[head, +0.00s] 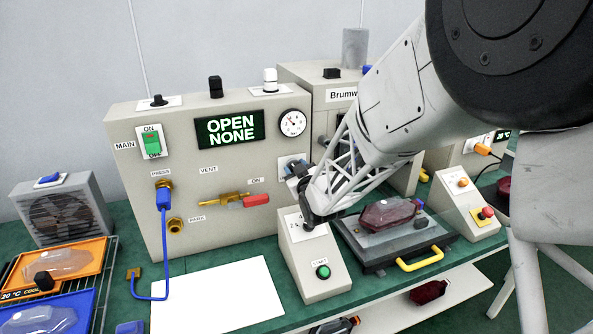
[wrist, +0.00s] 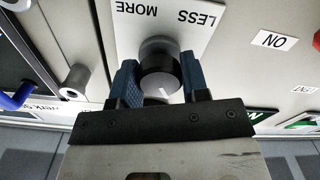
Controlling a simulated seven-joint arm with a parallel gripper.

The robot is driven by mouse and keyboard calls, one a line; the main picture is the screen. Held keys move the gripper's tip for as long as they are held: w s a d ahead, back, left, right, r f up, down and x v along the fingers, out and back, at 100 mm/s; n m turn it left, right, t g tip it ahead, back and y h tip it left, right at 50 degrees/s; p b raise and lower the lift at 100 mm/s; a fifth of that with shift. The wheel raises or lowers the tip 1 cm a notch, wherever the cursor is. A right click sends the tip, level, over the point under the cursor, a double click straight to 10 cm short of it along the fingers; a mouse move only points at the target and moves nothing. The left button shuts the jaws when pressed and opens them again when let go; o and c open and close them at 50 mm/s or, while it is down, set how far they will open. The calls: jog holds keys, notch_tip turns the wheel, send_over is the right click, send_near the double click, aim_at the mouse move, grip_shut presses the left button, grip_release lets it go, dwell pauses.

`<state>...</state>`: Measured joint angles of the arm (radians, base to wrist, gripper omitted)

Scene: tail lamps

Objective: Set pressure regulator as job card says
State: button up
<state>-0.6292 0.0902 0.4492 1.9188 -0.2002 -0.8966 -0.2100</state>
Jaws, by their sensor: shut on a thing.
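The regulator knob (wrist: 160,76) is a dark cylinder with a white mark, on a white plate lettered LESS and MORE (wrist: 168,20). My gripper (wrist: 159,66) has its blue fingers on both sides of the knob, shut on it. A sloped box (head: 315,262) carries a white label, partly covered by my arm, and a green START button (head: 323,271). I cannot identify the job card.
The panel display (head: 229,129) reads OPEN NONE. A red-handled brass valve (head: 255,201) and a blue hose (head: 165,230) are to the left. A dark fixture (head: 385,240) holding a red lamp stands at right. A blank white sheet (head: 215,295) lies in front.

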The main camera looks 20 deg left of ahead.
jog(key=shift+n, duration=0.4)
jog(key=o, duration=0.9)
jog(key=shift+v, duration=3.9)
jog(key=shift+r, duration=0.1)
